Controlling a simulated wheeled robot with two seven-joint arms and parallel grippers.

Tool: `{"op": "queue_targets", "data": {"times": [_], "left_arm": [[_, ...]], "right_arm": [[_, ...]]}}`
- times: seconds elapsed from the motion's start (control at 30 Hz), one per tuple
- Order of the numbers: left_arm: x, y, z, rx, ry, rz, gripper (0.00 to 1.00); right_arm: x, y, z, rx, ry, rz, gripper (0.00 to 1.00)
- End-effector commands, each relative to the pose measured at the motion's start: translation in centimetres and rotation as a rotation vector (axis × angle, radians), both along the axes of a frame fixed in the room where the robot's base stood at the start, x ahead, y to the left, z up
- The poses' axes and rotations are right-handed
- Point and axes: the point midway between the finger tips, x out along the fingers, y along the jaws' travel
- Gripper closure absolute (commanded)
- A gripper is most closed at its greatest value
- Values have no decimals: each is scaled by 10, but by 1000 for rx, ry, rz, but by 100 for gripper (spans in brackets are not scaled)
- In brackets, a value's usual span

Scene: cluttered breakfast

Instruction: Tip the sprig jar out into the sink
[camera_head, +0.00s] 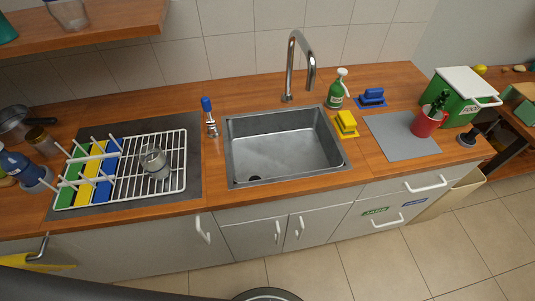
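A red jar (425,123) stands upright on the grey mat (398,146) at the right of the counter. Dark green sprigs (439,101) stick up out of it; its inside is hidden. The sink (284,147) is a steel basin set in the middle of the counter, left of the jar. It looks empty, with a dark drain at its front left. Neither of my grippers is in view.
A tall curved tap (299,60) rises behind the sink. A green soap bottle (337,92), yellow sponges (346,123) and a blue brush (372,97) stand between sink and mat. A green-and-white bin (458,99) is right behind the jar. A dish rack (178,162) is left.

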Motion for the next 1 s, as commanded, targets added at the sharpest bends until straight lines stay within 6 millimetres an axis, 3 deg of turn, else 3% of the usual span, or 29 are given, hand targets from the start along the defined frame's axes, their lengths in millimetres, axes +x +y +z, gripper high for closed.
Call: {"op": "queue_targets", "data": {"times": [1.0], "left_arm": [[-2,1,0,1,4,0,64]], "right_arm": [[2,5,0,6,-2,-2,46]]}}
